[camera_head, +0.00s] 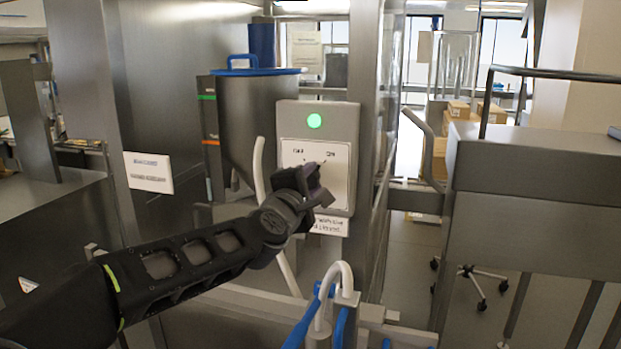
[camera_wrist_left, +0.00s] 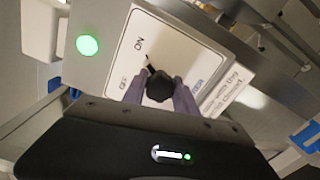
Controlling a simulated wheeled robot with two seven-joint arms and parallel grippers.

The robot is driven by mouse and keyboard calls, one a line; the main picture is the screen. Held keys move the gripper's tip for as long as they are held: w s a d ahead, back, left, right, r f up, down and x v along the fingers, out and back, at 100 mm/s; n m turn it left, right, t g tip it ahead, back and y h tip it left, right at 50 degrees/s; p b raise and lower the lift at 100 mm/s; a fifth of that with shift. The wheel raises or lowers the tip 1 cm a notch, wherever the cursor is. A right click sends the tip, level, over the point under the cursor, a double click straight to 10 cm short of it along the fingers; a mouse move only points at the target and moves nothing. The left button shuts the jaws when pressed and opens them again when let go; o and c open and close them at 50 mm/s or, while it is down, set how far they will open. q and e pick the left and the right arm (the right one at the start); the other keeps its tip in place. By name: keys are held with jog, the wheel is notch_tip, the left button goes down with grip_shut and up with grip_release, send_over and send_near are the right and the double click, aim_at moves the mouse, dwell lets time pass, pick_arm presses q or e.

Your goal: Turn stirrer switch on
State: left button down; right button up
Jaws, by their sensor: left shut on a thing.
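The stirrer switch box (camera_head: 345,115) is a grey box with a white panel on a metal post. A round lamp (camera_head: 314,121) at its top glows green. My left gripper (camera_head: 315,186) is at the lower part of the panel and covers the knob in the head view. In the left wrist view, the black round knob (camera_wrist_left: 159,86) lies between the two purple fingers of my left gripper (camera_wrist_left: 160,92), which are shut on it. The knob's pointer is turned toward the ON mark (camera_wrist_left: 139,43). The green lamp also shows in the left wrist view (camera_wrist_left: 87,45). My right gripper is not in view.
A steel hopper (camera_head: 262,125) with a blue lid stands left of the box. A white hose and blue-and-white pipes (camera_head: 341,280) rise below. A steel cabinet (camera_head: 540,180) stands at the right, with boxes (camera_head: 458,110) behind it.

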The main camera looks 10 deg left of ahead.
pick_arm(q)
jog(key=shift+m, duration=0.9)
jog(key=c, duration=1)
grip_release()
jog(key=shift+o, duration=0.2)
jog(key=s, duration=0.7)
jog(key=shift+s+a+b, duration=0.25)
jog(key=shift+s+b, duration=0.15)
jog(key=shift+b, duration=0.05)
